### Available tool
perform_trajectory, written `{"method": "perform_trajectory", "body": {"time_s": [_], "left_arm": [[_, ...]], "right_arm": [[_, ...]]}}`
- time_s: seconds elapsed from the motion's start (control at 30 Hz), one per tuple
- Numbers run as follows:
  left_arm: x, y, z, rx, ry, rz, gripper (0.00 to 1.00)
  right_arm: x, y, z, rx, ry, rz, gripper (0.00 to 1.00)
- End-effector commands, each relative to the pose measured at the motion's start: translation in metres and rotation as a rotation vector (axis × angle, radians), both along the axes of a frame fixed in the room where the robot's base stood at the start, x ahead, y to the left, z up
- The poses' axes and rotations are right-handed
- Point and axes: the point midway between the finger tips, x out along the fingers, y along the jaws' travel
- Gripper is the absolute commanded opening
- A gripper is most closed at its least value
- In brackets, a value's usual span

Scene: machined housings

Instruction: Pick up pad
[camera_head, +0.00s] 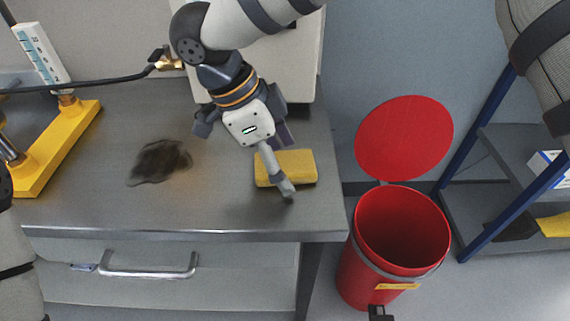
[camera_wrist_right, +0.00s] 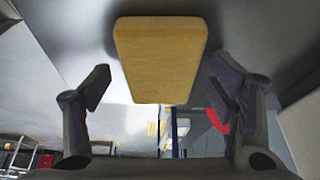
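The pad (camera_head: 300,165) is a yellow block lying flat on the grey workbench, near its right end. My right gripper (camera_head: 286,165) is above it, with one finger crossing in front of its left part. In the right wrist view the pad (camera_wrist_right: 160,58) shows whole, centred ahead between the two spread fingers (camera_wrist_right: 160,90). No finger touches it there, and the gripper is open and empty. My left gripper is outside both views; only part of the left arm shows at the left edge.
A dark stain (camera_head: 160,161) marks the workbench (camera_head: 210,205) left of the pad. A yellow stand (camera_head: 45,165) is at the far left. A red bin (camera_head: 372,255) with its lid (camera_head: 404,138) raised stands right of the bench. A shelf rack (camera_head: 500,160) is farther right.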

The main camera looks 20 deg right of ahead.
Motion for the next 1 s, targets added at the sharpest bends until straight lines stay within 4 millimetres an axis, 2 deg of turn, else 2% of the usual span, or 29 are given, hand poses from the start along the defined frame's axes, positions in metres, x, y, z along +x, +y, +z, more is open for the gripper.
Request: {"method": "perform_trajectory", "body": {"time_s": [0.03,0.17,0.2,0.53,0.63,0.77,1.0], "left_arm": [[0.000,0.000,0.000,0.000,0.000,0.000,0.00],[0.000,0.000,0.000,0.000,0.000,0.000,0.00],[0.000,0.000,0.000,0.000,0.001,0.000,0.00],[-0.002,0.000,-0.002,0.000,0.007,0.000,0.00],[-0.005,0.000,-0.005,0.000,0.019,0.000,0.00],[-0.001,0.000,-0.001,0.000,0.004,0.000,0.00],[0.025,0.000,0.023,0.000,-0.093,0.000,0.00]], "right_arm": [[0.000,0.000,0.000,0.000,0.000,0.000,0.64],[0.000,0.000,-0.001,0.000,0.002,0.000,0.34],[-0.001,0.000,-0.001,0.000,0.003,0.000,0.33],[-0.002,0.000,-0.003,-0.001,0.012,0.002,0.32],[-0.002,0.000,0.002,-0.001,0.012,0.002,0.32],[0.000,0.000,0.034,0.000,0.002,-0.001,0.32],[-0.055,0.002,0.109,-0.001,-0.019,0.004,0.32]]}}
